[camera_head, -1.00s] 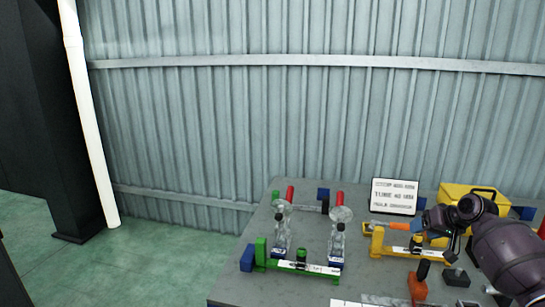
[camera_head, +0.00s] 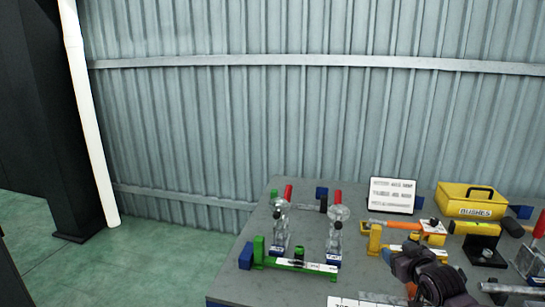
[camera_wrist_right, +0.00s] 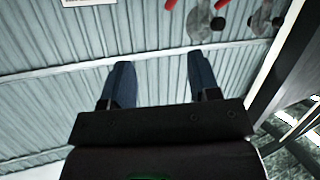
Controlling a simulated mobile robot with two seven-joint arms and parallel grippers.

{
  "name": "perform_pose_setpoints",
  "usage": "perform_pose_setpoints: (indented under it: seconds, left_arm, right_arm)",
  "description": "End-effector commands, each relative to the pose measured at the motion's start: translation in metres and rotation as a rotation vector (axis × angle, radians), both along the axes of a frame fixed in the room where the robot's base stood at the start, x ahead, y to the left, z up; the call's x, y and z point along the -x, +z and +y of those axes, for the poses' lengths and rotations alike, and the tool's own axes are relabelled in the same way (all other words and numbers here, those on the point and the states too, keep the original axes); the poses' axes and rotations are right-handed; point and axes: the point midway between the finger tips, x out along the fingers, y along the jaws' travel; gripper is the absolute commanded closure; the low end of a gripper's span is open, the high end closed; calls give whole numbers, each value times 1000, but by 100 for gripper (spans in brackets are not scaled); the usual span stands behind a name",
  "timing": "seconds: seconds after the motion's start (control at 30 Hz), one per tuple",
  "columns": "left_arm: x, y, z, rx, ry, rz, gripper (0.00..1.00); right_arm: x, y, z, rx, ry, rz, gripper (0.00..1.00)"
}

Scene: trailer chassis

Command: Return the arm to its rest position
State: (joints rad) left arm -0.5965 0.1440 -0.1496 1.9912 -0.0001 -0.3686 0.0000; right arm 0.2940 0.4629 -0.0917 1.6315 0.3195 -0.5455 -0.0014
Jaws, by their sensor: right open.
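My right arm (camera_head: 440,285) comes in at the lower right of the head view, over the near right part of the grey table (camera_head: 245,290). My right gripper (camera_head: 410,262) is at its upper end and looks small and foreshortened there. In the right wrist view the two dark blue fingers of the gripper (camera_wrist_right: 161,72) stand apart with nothing between them, against the corrugated wall. My left gripper is not in view.
A green fixture (camera_head: 300,264) and two metal parts with red tops stand left of the arm. Behind it are an orange-and-yellow fixture (camera_head: 400,228), a white sign (camera_head: 393,195) and a yellow bushes box (camera_head: 470,200). Green floor is clear at left.

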Motion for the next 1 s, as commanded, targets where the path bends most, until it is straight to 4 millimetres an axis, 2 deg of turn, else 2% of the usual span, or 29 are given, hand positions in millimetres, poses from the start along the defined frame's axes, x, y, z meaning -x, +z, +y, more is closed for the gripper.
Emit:
perform_pose_setpoints:
  seconds: [0.03,0.1,0.33,0.53,0.8,0.9,1.0]
  left_arm:
    - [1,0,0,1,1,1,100]
    - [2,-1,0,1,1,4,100]
    - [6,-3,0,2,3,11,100]
    - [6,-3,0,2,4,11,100]
    - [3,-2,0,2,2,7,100]
    - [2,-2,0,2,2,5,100]
    - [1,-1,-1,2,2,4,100]
  right_arm:
    - [21,-16,9,6,6,-9,44]
    - [45,-33,19,17,10,-25,44]
    - [130,-80,44,29,3,-33,44]
    - [208,-119,55,15,-33,24,44]
    - [312,-178,60,-47,-113,199,44]
    - [339,-195,59,-58,-137,254,44]
    - [356,-204,57,-62,-151,286,44]
